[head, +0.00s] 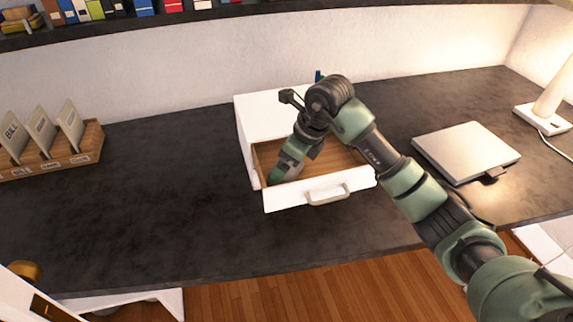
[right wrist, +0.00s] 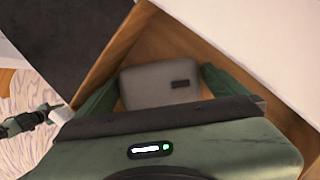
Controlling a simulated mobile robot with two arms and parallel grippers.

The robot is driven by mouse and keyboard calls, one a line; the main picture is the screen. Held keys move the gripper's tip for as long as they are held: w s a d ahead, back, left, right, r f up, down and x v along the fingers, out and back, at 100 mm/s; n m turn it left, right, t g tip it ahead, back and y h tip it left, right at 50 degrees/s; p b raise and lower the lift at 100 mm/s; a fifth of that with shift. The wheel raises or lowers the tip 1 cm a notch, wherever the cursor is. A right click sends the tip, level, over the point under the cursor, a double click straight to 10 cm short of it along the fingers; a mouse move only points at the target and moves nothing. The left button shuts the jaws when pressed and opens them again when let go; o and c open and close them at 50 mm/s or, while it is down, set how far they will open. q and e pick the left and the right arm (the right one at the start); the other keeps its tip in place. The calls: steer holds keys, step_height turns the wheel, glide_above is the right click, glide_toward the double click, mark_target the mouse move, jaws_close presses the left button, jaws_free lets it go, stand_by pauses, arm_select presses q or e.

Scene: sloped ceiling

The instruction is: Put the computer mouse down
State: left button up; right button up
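A grey object (right wrist: 160,85) with a dark patch, which looks like the computer mouse, is between the two green fingers of my right gripper in the right wrist view. Both fingertips appear to press against its sides. My right gripper (head: 283,172) reaches down into an open wooden-lined drawer with a white front (head: 285,197). The mouse is hidden in the head view. I cannot tell whether it touches the drawer floor. Part of a green and black arm, probably my left, shows at the left edge of the right wrist view; its finger state is unclear.
The drawer belongs to a white cabinet (head: 262,115) on a dark desk (head: 150,215). A closed silver laptop (head: 465,150) and a lamp (head: 547,103) are to the right. A wooden letter holder (head: 85,158) is at left. The desk left of the cabinet is clear.

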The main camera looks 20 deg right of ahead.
steer(key=shift+d, duration=0.1)
steer(key=shift+r, duration=0.6)
steer(key=v, duration=1.1)
steer(key=shift+r+b, duration=0.15)
steer(key=shift+b, duration=0.25)
